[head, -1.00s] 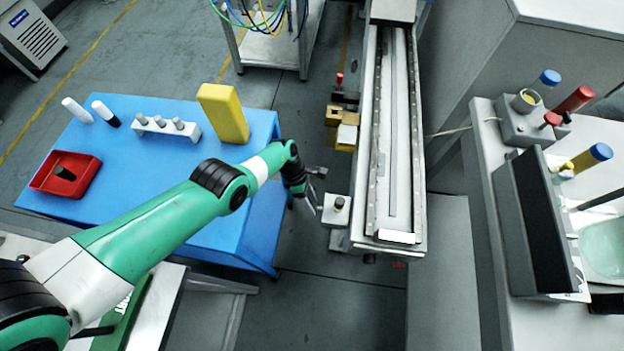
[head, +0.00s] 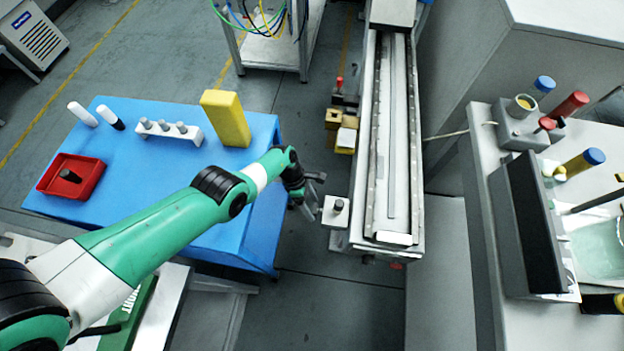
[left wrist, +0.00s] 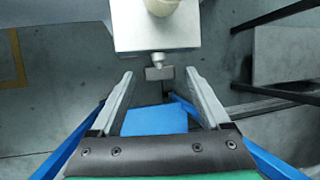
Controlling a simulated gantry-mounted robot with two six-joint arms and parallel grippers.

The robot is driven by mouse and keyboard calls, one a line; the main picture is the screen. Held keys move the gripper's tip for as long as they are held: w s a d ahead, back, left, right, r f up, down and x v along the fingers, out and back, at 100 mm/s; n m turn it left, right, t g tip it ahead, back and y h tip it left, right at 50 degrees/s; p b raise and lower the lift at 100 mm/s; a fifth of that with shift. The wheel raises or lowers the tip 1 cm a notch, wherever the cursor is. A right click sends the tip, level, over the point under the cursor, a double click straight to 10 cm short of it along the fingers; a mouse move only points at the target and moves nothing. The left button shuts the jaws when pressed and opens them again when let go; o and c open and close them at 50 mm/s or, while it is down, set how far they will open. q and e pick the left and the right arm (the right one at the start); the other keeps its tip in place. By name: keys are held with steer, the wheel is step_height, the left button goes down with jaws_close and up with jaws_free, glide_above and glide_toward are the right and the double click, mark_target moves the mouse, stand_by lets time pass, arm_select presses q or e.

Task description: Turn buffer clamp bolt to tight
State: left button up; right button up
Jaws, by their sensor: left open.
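The buffer clamp block (head: 335,212) is a small grey block with a dark round knob on top, at the near left side of the long rail. In the left wrist view the block (left wrist: 155,32) is at the top, and the clamp bolt (left wrist: 160,73) sticks out of its near face with a flat grey cross-shaped head. My left gripper (head: 312,195) is beside the block, on its left. In the left wrist view its two fingers (left wrist: 158,76) are open, one on each side of the bolt head, with gaps on both sides. My right gripper is not in view.
The long rail (head: 368,200) runs away behind the block. A blue table (head: 150,180) at left carries a red tray (head: 95,180), a yellow block (head: 226,118) and a white vial rack (head: 190,136). A grey bench (head: 483,190) with bottles stands at right.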

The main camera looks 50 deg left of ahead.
arm_select(q)
steer(key=w+p+v, duration=0.1)
steer(key=p+v, duration=0.7)
steer(key=v, duration=0.3)
steer(key=shift+s+r, duration=0.2)
steer(key=shift+s, duration=0.3)
